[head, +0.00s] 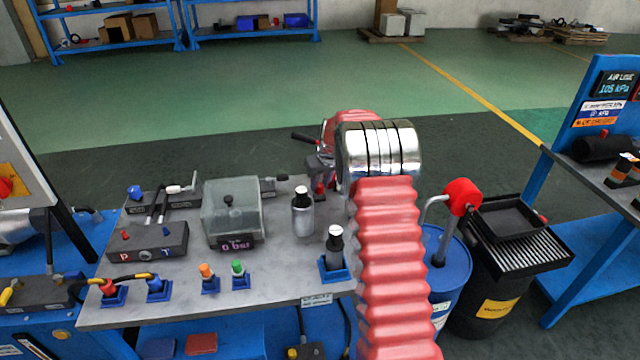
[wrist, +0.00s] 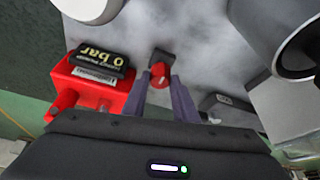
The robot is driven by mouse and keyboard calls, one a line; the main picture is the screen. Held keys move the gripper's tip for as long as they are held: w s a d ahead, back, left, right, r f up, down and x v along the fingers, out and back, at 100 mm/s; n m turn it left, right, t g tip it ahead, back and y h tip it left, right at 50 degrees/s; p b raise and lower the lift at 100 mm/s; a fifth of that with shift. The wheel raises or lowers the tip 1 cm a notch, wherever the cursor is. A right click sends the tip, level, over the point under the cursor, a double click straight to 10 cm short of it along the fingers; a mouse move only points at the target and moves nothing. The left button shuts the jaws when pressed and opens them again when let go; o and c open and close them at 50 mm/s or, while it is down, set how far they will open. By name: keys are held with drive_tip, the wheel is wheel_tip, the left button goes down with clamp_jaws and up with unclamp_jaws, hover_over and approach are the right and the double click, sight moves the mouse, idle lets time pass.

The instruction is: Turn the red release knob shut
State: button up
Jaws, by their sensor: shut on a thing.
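The red release knob (wrist: 160,76) shows in the middle of the wrist view, at the end of a small dark block. My gripper (wrist: 160,84) has one grey-purple finger on each side of the knob and is shut on it. Next to it on the left is a red pump body (wrist: 85,92) with a black display (wrist: 100,61) reading 0 bar. In the head view my red ribbed arm hides the knob and most of the gripper. A red part with a black handle (head: 305,138) shows just left of the arm.
A blue drum (head: 448,280) and a black bin (head: 490,310) stand to the right. Open green floor lies behind the bench.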

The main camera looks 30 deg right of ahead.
drive_tip(key=o, duration=1.1)
drive_tip(key=shift+c, duration=0.2)
drive_tip(key=shift+r, duration=0.1)
drive_tip(key=v, duration=1.3)
drive_tip(key=shift+r, duration=0.2)
drive_tip(key=shift+s, duration=0.1)
